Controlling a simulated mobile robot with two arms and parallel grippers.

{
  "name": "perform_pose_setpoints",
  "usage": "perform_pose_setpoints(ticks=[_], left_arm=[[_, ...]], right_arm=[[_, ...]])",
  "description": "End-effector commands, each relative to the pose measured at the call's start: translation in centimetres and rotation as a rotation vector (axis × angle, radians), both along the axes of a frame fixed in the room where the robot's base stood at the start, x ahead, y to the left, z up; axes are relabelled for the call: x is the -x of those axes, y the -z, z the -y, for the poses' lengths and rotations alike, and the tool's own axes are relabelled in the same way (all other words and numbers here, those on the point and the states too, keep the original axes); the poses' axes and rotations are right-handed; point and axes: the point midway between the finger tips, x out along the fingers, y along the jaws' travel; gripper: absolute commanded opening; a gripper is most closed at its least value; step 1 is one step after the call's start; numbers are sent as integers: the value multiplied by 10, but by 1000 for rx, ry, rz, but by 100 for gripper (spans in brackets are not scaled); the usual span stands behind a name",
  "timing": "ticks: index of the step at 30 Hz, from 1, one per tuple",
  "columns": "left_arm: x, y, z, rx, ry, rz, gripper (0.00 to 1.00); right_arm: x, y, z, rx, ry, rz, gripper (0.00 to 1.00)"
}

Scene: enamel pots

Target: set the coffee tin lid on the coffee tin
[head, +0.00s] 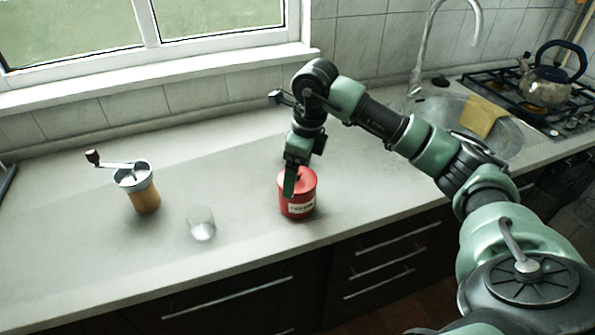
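The coffee tin (298,206) is red with a pale label and stands upright near the counter's front edge. My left gripper is out of view.
A wooden coffee grinder (146,198) with a crank and a clear glass (201,224) stand left of the tin. A sink with a tap (420,62), a yellow cloth (481,117) and a kettle (545,86) on the hob are at the right. Counter between glass and tin is clear.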

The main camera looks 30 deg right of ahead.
Motion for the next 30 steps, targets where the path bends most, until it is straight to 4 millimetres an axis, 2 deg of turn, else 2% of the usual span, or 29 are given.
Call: perform_pose_setpoints(ticks=[21,30], left_arm=[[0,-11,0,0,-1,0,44],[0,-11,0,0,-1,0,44]], right_arm=[[0,-16,0,0,0,0,47],[0,-16,0,0,0,0,47]])
